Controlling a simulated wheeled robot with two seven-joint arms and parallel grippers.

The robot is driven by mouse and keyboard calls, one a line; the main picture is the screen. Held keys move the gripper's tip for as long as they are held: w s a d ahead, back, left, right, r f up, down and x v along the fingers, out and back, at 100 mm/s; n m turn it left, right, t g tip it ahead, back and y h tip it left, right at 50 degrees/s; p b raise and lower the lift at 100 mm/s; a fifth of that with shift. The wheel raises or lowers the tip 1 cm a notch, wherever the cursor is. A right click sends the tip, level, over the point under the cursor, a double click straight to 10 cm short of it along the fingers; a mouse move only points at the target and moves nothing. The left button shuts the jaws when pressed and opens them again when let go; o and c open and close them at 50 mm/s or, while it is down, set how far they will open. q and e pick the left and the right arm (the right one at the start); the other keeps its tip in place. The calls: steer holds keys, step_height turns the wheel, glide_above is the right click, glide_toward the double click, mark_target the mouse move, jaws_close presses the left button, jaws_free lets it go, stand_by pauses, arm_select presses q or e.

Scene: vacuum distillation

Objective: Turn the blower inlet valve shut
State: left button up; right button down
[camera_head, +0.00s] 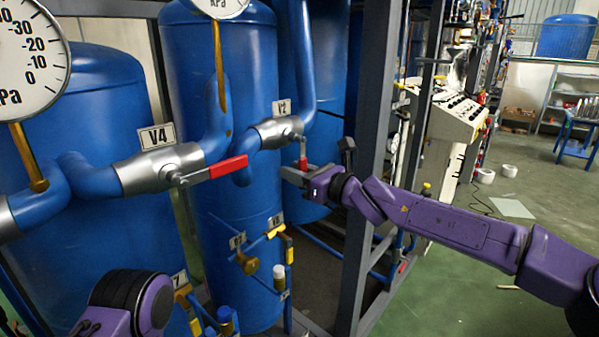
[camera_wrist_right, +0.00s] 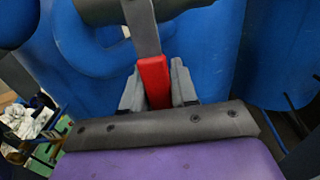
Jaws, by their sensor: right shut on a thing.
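The valve tagged V2 (camera_head: 276,132) is a silver valve on a blue pipe. Its lever has a red grip (camera_head: 303,163) that hangs below the valve body. My right gripper (camera_head: 294,173) is at the lower end of this lever. In the right wrist view, the two grey fingers (camera_wrist_right: 157,88) are shut on the red grip (camera_wrist_right: 153,82), one on each side. The lever's bare metal part (camera_wrist_right: 143,30) runs up from it. No tag that I can read says blower inlet. Part of my left arm (camera_head: 125,305) shows at the lower left, but its gripper fingers do not show.
A valve tagged V4 (camera_head: 160,168) has a red lever (camera_head: 228,167) pointing right, close to the V2 pipe. Blue tanks (camera_head: 190,60) stand behind. A grey frame post (camera_head: 372,130) stands right of the right gripper. Green floor (camera_head: 450,280) is open at right.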

steer(key=shift+s+a+f, duration=0.1)
steer(key=shift+f, duration=0.2)
steer(key=c, duration=1)
jaws_free()
steer(key=shift+r, duration=0.1)
steer(key=shift+o, duration=0.2)
steer(key=b+v, duration=0.3)
steer(key=v, duration=0.7)
steer(key=shift+s+d, duration=0.2)
